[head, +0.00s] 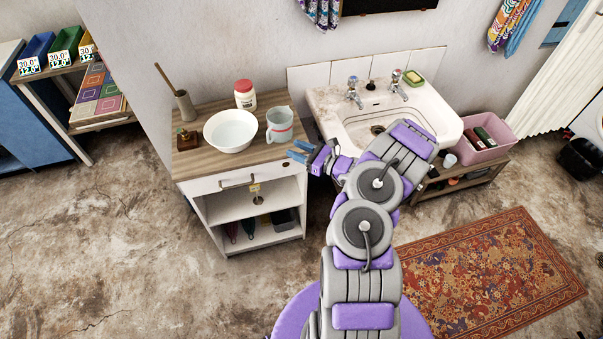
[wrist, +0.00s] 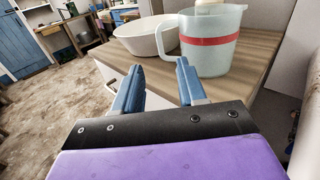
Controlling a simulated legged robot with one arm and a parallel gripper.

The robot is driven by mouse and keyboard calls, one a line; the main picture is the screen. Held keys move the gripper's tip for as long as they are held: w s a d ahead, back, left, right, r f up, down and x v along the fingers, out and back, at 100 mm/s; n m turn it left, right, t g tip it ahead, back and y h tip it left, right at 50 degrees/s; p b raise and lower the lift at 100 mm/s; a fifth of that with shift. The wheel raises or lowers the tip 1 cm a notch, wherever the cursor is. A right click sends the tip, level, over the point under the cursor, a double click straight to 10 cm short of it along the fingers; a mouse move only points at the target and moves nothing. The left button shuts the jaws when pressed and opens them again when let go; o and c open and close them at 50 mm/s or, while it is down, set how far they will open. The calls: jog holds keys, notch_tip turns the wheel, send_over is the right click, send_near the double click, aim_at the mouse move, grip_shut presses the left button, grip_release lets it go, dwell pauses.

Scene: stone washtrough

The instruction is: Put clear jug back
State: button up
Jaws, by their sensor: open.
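The clear jug (head: 280,124) stands upright on the wooden top of a small white cabinet, near its right front part. It is translucent with a red band, and its handle points left in the wrist view (wrist: 215,42). My gripper (head: 299,151) is open and empty, just in front of and to the right of the jug, near the cabinet top's edge. In the wrist view the blue fingers (wrist: 157,82) are apart, with the jug beyond them and slightly right. The fingers do not appear to touch the jug.
A white bowl (head: 230,130) stands just left of the jug. A red-lidded jar (head: 245,94), a brush holder (head: 186,105) and a brown bottle (head: 186,139) stand on the same top (head: 205,166). The sink (head: 400,107) is right, with a pink basket (head: 483,138) beside it.

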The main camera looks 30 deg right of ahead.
jog(key=s+a+r+n+g+y, duration=0.1)
jog(key=a+r+n+g+y, duration=0.7)
jog(key=a+r, duration=0.8)
jog(key=s+a+r+n+g+h, duration=0.1)
jog(key=s+a+r+n+g, duration=0.2)
jog(key=s+a+n, duration=0.3)
jog(key=s+a+r+n+g, duration=0.3)
jog(key=s+a, duration=0.1)
jog(key=a, duration=0.4)
jog(key=s+a+r+n+g+h, duration=0.1)
jog(key=s+a+n+g+h, duration=0.2)
jog(key=s, duration=0.6)
jog(key=s+r+n+g+h, duration=0.1)
jog(key=s+n+g+h, duration=0.3)
jog(key=s, duration=0.4)
jog(key=s+d+n+t+h, duration=0.3)
jog(key=s+d+n+h, duration=0.3)
jog(key=s+d+h, duration=0.2)
jog(key=s+d, duration=0.2)
jog(key=s, duration=0.2)
jog(key=shift+d+r+h, duration=0.2)
jog(key=shift+d+h, duration=0.2)
jog(key=shift+s, duration=0.1)
